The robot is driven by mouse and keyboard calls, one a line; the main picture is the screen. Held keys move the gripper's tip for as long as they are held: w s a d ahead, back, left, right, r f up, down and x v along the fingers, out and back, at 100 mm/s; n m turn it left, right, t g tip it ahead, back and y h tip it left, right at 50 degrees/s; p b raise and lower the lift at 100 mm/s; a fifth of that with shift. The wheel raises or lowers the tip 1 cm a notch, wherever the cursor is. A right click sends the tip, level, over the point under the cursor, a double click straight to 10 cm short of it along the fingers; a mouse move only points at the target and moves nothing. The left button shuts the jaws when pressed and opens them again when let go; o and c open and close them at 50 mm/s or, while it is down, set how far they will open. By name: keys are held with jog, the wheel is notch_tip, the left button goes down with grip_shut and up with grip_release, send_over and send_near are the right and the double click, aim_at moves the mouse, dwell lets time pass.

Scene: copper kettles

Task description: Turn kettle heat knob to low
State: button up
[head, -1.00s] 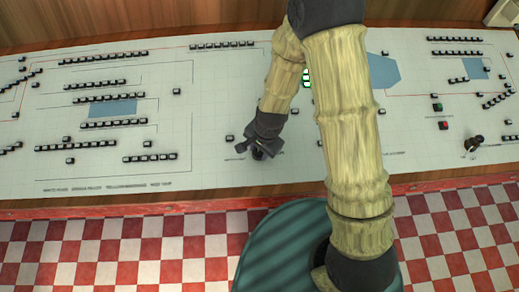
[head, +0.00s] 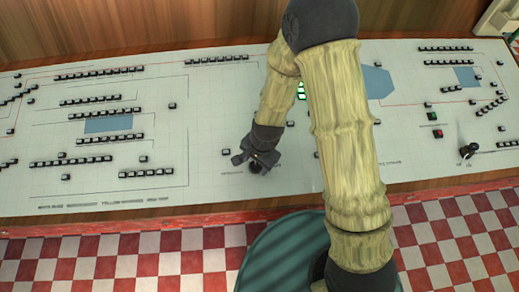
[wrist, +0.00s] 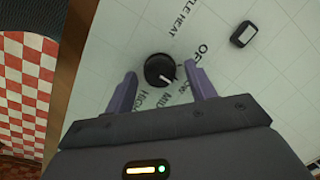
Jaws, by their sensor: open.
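The kettle heat knob (wrist: 160,70) is a round black knob with a white pointer line, on a white gridded panel (wrist: 105,50). In the wrist view the pointer aims down and right, toward the side where the partly hidden low label shows. OFF, MID and HIGH are printed around it, and part of the word HEAT stands above. My gripper (wrist: 163,76) is open, with one purple finger on each side of the knob and visible gaps. In the head view my gripper (head: 257,157) is down at the panel's front part, over the dark knob (head: 255,168).
A small black-framed button (wrist: 244,34) sits right of the knob. The wide panel carries many button rows (head: 100,73), a red button (head: 437,133) and another black knob (head: 467,152) at right. A wooden front edge (head: 110,218) borders the checkered floor (head: 130,265).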

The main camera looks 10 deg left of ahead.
notch_tip(320, 180, up, 17)
jog(key=d+p, duration=0.1)
jog(key=d, duration=0.1)
jog(key=shift+s+d, duration=0.2)
jog(key=shift+d, duration=0.1)
jog(key=shift+f, duration=0.1)
dwell(0.4)
jog(key=s+d+r+n+t+h, duration=0.1)
jog(key=d+r+n, duration=0.1)
jog(key=d, duration=0.7)
jog(key=s+d+r+n+t, duration=0.1)
jog(key=d+n, duration=0.3)
jog(key=d, duration=0.6)
jog(key=shift+d+r+h, duration=0.3)
jog(key=shift+r+h, duration=0.05)
jog(key=shift+h, duration=0.05)
